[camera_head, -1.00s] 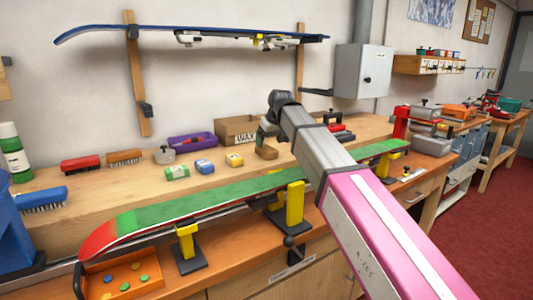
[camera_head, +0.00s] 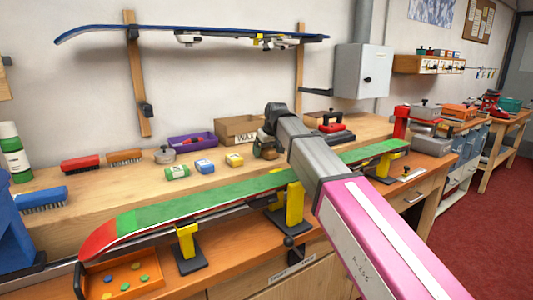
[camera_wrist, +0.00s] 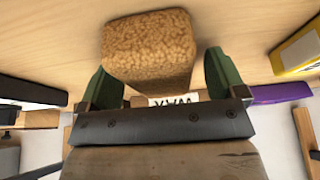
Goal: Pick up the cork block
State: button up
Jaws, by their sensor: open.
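The cork block (camera_wrist: 150,40) is a brown, grainy block on the wooden bench top. In the wrist view it lies between and slightly beyond the two green fingers of my gripper (camera_wrist: 158,66), which is open, with nothing gripped. A gap shows on the right side; the left finger is very close to the block's edge. In the head view my gripper (camera_head: 263,145) is low over the bench, in front of the cardboard box, and mostly hides the block.
A cardboard box (camera_head: 233,126) marked WAX stands just behind. A yellow wax block (camera_head: 234,160) lies close to the left, with a blue one (camera_head: 204,166) beyond. A red-handled iron (camera_head: 331,126) is to the right. A green ski (camera_head: 220,201) runs along the front on yellow supports.

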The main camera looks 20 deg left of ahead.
jog(key=c, duration=1.1)
jog(key=shift+r, duration=0.1)
jog(key=r, duration=0.4)
jog(key=shift+s+a+r, duration=0.15)
jog(key=shift+s+r, duration=0.2)
jog(key=shift+s, duration=0.05)
jog(key=s+a+r, duration=0.1)
jog(key=s+r, duration=0.1)
jog(key=s, duration=0.1)
jog(key=s+a+r, duration=0.1)
jog(key=s+r, duration=0.1)
jog(key=s, duration=0.1)
jog(key=s+a+r, duration=0.1)
jog(key=s+r, duration=0.1)
jog(key=s, duration=0.2)
jog(key=shift+s+a+r, duration=0.1)
jog(key=shift+a+r, duration=0.05)
jog(key=shift+a, duration=0.1)
jog(key=o, duration=0.4)
jog(key=shift+c, duration=1.1)
